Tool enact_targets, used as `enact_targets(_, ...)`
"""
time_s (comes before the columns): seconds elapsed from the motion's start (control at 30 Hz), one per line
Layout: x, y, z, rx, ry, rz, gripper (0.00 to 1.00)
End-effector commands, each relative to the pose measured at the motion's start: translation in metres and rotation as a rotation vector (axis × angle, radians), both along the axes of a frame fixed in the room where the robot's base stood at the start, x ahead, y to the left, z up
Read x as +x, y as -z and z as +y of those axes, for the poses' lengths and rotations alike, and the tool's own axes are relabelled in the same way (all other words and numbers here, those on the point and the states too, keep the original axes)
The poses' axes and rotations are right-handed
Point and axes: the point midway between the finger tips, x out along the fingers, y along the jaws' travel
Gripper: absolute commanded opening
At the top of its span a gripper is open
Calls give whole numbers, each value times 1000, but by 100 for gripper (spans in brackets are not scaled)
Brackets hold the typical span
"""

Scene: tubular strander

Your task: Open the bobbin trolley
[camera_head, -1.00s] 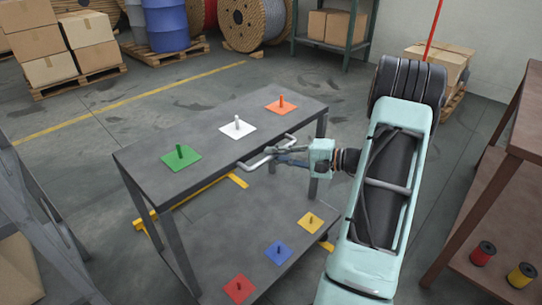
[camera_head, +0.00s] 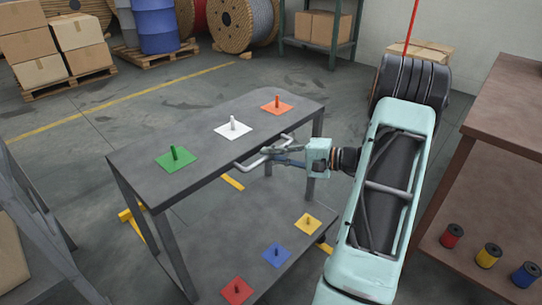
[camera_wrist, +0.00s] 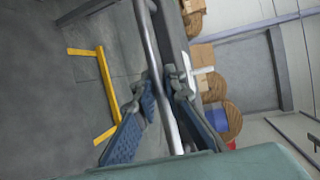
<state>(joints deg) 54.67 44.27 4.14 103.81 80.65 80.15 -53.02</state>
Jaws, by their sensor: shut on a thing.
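The bobbin trolley (camera_head: 205,135) is a grey two-deck cart. Its top deck carries green, white and orange square plates with upright pegs; its lower deck carries red, blue and yellow ones. A grey bar handle (camera_head: 249,166) runs along the top deck's near edge. My gripper (camera_head: 272,159) reaches it from the right and is shut on the bar. In the wrist view the two blue-grey fingers (camera_wrist: 162,88) lie on either side of the bar (camera_wrist: 150,38).
A brown shelf (camera_head: 490,125) stands close on the right, with red, yellow and blue spools (camera_head: 489,256) on its lower board. A grey frame (camera_head: 35,225) stands at the left. Yellow marks (camera_head: 128,216) lie on the floor by the trolley. Boxes, drums and cable reels stand behind; the floor between is clear.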

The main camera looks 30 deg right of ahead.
Motion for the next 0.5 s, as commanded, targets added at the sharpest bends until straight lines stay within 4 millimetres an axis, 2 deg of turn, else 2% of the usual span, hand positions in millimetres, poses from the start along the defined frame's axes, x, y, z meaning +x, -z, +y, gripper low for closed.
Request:
enact_targets(0.47,0,0,-1,-1,2,1,0)
enact_targets(0.5,0,0,-1,-1,2,1,11)
